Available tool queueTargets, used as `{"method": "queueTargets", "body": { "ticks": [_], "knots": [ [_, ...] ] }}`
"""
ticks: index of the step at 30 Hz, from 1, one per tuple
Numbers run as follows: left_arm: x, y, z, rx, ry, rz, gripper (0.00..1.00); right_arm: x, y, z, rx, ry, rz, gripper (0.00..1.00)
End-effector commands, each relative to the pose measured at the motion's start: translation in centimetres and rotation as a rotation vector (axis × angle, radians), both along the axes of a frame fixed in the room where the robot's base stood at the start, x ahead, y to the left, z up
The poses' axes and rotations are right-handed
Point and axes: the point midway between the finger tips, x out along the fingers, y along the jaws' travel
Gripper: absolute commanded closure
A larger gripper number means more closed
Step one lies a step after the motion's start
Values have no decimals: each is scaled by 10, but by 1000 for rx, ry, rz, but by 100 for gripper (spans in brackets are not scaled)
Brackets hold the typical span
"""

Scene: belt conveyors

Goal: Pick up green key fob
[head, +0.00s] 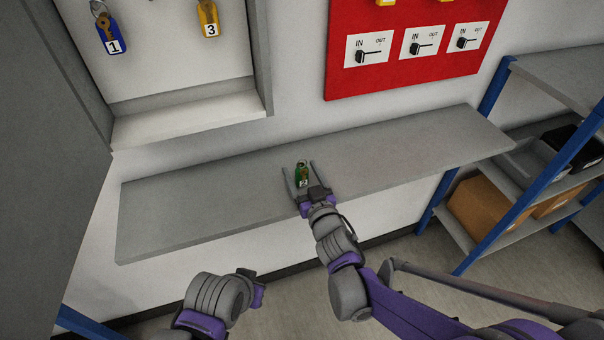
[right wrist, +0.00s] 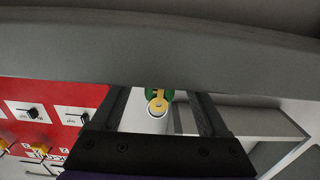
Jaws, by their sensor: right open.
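The green key fob (head: 303,180) with its brass key is at the grey wall shelf (head: 400,150). It has a white number label. My right gripper (head: 299,174) is open, with one finger on each side of the fob. In the right wrist view the green fob (right wrist: 170,94) and its yellow key (right wrist: 157,104) show between the two dark fingers (right wrist: 162,105), with gaps on both sides. The fob's lower part is partly hidden by the shelf edge there. My left arm is low at the bottom of the head view; its jaws cannot be made out.
A blue fob (head: 112,40) marked 1 and a yellow fob (head: 208,18) marked 3 hang in the grey cabinet (head: 190,112) at upper left. A red board (head: 400,77) with IN/OUT switches is on the wall. A blue-framed rack (head: 487,95) stands at right. The shelf is otherwise clear.

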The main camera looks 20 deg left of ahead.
Motion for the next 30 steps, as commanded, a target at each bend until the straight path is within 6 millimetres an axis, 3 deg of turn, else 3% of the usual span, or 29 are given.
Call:
{"method": "queueTargets", "body": {
  "ticks": [3, 16, 25, 30],
  "knots": [
    [0, 0, 0, 0, 0, 0, 100, 0, 0, 0, 0, 0, 0, 22],
    [0, 0, 0, 0, 0, 0, 100, 0, -1, 0, 0, 0, 0, 100],
    [0, 0, 0, 0, 0, 0, 100, -1, -1, 1, 0, 0, 0, 100],
    [1, 0, 3, 0, -1, 0, 100, -1, 0, 22, 1, 1, 0, 100]
  ]
}}
